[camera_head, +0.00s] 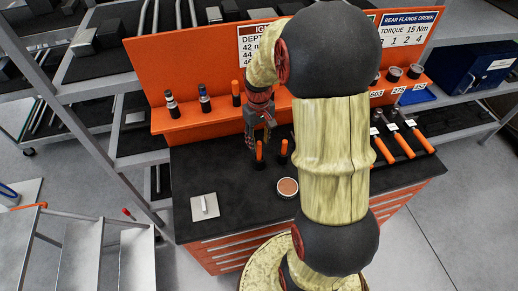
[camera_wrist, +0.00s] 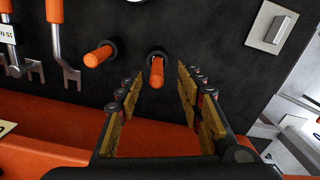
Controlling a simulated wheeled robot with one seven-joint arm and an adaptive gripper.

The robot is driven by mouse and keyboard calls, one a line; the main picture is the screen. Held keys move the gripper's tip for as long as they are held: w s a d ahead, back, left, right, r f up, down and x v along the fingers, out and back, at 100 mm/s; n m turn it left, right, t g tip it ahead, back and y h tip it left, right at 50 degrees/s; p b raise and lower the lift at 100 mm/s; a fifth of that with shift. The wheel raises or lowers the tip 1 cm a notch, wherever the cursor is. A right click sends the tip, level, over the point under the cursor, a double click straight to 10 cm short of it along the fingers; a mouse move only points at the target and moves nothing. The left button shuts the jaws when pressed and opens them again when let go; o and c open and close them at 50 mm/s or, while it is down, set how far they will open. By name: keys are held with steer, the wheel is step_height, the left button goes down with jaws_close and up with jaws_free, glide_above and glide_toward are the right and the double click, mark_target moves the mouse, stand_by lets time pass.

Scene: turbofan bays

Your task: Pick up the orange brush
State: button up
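Two orange upright handles stand in black round holders on the dark bench top. The left one (camera_head: 259,151) and the right one (camera_head: 284,148) show in the head view; I cannot tell from their shape which is the brush. My gripper (camera_head: 260,132) hangs pointing down just above the left handle. In the wrist view my gripper (camera_wrist: 158,77) is open, with that handle (camera_wrist: 156,72) showing between its fingertips. The other handle (camera_wrist: 100,54) stands outside the fingers, to the left. No contact with either handle is clear.
An orange back panel with a ledge (camera_head: 200,113) holding several tools stands behind. Orange-handled wrenches (camera_head: 403,145) lie at the right. A round brown-topped container (camera_head: 288,187) and a light square plate (camera_head: 205,207) sit near the bench front. Bare bench lies between them.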

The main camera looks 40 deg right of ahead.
mark_target(259, 152)
steer(key=shift+w+d+f, duration=0.1)
steer(key=shift+w+f, duration=0.1)
steer(key=shift+f, duration=0.4)
steer(key=f, duration=0.6)
steer(key=shift+d+f+b, duration=0.2)
steer(key=shift+f+b, duration=0.1)
steer(key=shift+b, duration=0.05)
steer(key=shift+c, duration=1.2)
jaws_close()
